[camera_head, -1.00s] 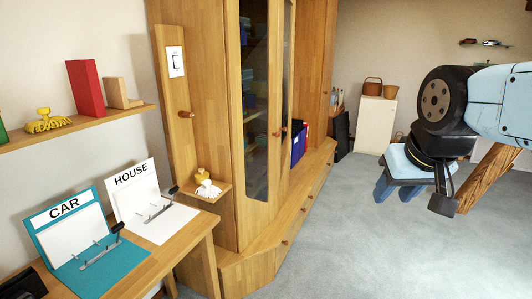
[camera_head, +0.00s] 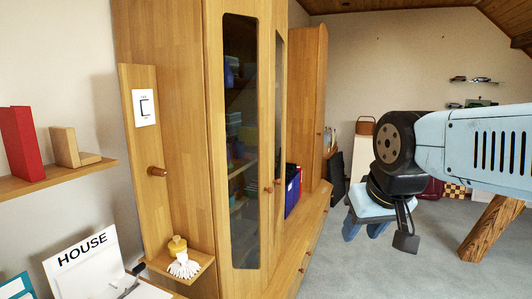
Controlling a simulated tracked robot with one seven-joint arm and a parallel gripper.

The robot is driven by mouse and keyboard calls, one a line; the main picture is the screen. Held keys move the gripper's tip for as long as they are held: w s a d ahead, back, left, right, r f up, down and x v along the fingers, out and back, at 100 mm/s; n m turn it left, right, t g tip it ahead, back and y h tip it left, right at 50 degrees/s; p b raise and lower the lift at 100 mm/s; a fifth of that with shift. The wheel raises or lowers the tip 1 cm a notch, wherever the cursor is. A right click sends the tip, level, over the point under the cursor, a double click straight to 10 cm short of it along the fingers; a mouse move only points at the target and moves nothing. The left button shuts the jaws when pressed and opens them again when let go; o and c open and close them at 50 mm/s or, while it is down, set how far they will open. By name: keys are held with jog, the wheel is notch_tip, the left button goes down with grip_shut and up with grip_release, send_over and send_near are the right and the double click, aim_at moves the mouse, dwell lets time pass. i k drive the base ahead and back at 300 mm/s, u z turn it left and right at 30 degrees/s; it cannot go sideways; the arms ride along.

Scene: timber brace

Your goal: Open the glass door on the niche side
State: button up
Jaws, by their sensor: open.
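A tall wooden cabinet has two glass doors. The nearer glass door (camera_head: 243,130) is wide, with shelves of blue and green things behind it. The farther, narrow-looking glass door (camera_head: 279,100) borders an open niche holding blue and red files (camera_head: 293,188). Both doors look shut. Two round wooden knobs, the near knob (camera_head: 267,190) and the far knob (camera_head: 277,181), sit close together where the doors meet. My gripper (camera_head: 363,235) is open and empty, pointing down, to the right of the cabinet and apart from the knobs.
A low wooden drawer base (camera_head: 312,225) juts out below the niche. A wall panel with a peg (camera_head: 157,171) and a small shelf with a brush (camera_head: 182,260) stands left of the cabinet. A slanted timber post (camera_head: 490,230) is at right. Grey floor (camera_head: 400,270) lies open in front.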

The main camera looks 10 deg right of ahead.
aim_at(279, 8)
jog(key=z, duration=0.05)
jog(key=k, duration=0.65)
jog(key=z, duration=0.3)
jog(key=i, duration=1.6)
